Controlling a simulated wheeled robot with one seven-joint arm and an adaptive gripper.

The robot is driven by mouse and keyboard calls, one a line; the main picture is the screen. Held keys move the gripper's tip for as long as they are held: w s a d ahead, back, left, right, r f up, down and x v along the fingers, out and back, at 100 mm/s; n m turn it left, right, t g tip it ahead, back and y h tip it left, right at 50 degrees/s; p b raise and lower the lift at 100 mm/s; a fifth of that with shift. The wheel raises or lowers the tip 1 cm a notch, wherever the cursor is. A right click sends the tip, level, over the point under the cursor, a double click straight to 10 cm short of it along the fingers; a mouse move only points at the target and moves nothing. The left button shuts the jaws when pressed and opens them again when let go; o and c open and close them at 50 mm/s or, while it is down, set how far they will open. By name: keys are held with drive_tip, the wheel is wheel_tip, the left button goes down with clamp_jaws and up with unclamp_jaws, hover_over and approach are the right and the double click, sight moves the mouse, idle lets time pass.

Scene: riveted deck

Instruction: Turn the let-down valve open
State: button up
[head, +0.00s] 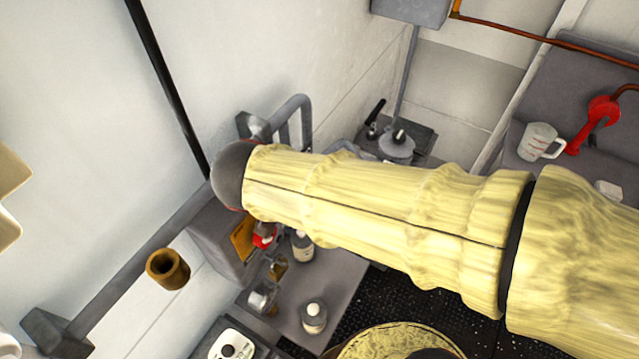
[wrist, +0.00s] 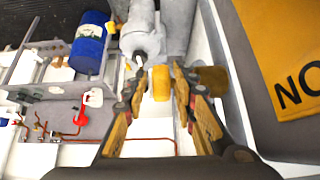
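My gripper (wrist: 157,72) is open in the wrist view, its two fingers apart. A yellow block-like piece (wrist: 160,83) shows between the fingers with visible gaps; I cannot tell its depth or whether it is a valve handle. A brownish-yellow piece (wrist: 211,79) shows just right of the right finger. A red valve-like fitting (head: 603,110) with a red lever sits by a copper pipe at the right of the head view. A red fitting (wrist: 85,97) on copper piping shows left of my fingers in the wrist view. No label marks the let-down valve. My yellow-sleeved arm hides my gripper in the head view.
An orange sign (wrist: 282,50) on a grey box is close on the right; it also shows in the head view (head: 243,240). A brass tube (head: 168,268) stands at lower left. Bottles (head: 313,317), a measuring jug (head: 539,141) and a blue drum (wrist: 89,47) stand around.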

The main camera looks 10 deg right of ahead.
drive_tip(key=v, duration=1.1)
drive_tip(key=shift+r, duration=0.15)
drive_tip(key=shift+s, duration=0.1)
drive_tip(key=s+d+f+n+y, duration=0.2)
drive_tip(key=d+f+n, duration=0.1)
drive_tip(key=d, duration=0.5)
drive_tip(key=s+d+f+n+y, duration=0.2)
drive_tip(key=s+d+f+n, duration=0.1)
drive_tip(key=d, duration=0.6)
drive_tip(key=shift+d+f+n+y, duration=0.15)
drive_tip(key=shift+f+n+y, duration=0.15)
drive_tip(key=shift+f+n, duration=0.6)
drive_tip(key=shift+s, duration=0.1)
